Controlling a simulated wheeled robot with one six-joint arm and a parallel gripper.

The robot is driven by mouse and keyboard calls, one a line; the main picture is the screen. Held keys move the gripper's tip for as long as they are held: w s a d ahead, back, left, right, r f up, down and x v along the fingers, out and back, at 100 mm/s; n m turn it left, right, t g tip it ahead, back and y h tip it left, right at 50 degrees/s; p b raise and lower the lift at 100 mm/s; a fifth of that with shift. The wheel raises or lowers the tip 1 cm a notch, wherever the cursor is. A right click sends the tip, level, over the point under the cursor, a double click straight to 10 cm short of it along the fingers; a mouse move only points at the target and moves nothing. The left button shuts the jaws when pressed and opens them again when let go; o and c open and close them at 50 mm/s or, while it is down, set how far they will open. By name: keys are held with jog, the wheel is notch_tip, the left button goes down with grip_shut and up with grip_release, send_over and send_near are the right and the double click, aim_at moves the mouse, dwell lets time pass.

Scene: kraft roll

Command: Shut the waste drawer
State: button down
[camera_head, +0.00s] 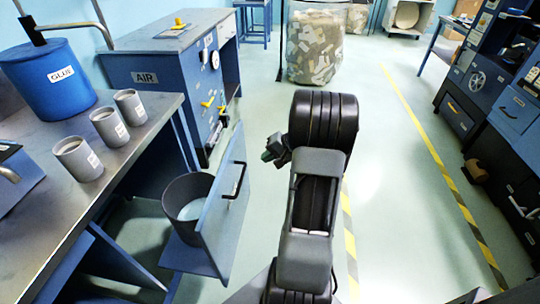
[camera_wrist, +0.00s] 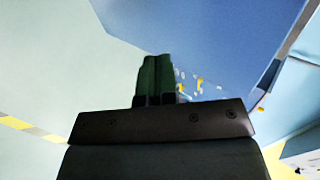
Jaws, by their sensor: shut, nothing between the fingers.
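The waste drawer (camera_head: 222,213) stands pulled out under the workbench at the left in the head view. It has a tall blue-grey front with a dark bar handle (camera_head: 236,181). A dark round bin (camera_head: 187,203) sits inside it behind the front. My gripper (camera_head: 275,147) is to the right of the drawer front and apart from it, over open floor. In the wrist view the fingers (camera_wrist: 155,75) are together with nothing between them. I cannot make out the drawer in the wrist view.
The workbench (camera_head: 60,215) carries several grey cups and a blue glue drum (camera_head: 47,78). A blue AIR cabinet (camera_head: 165,75) with yellow valves stands beyond the drawer. A clear waste container (camera_head: 315,42) is at the back. Dark cabinets (camera_head: 500,115) line the right. The floor between is clear.

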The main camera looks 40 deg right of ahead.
aim_at(240, 166)
jog(key=w+a+f, duration=0.2)
jog(key=w+a, duration=0.1)
jog(key=w+a+f, duration=0.1)
jog(key=w+a, duration=0.1)
jog(key=shift+w+f+b, duration=0.1)
jog(key=shift+f+b, duration=0.15)
jog(key=shift+b, duration=0.15)
jog(key=shift+w+a, duration=0.15)
jog(key=shift+w, duration=0.1)
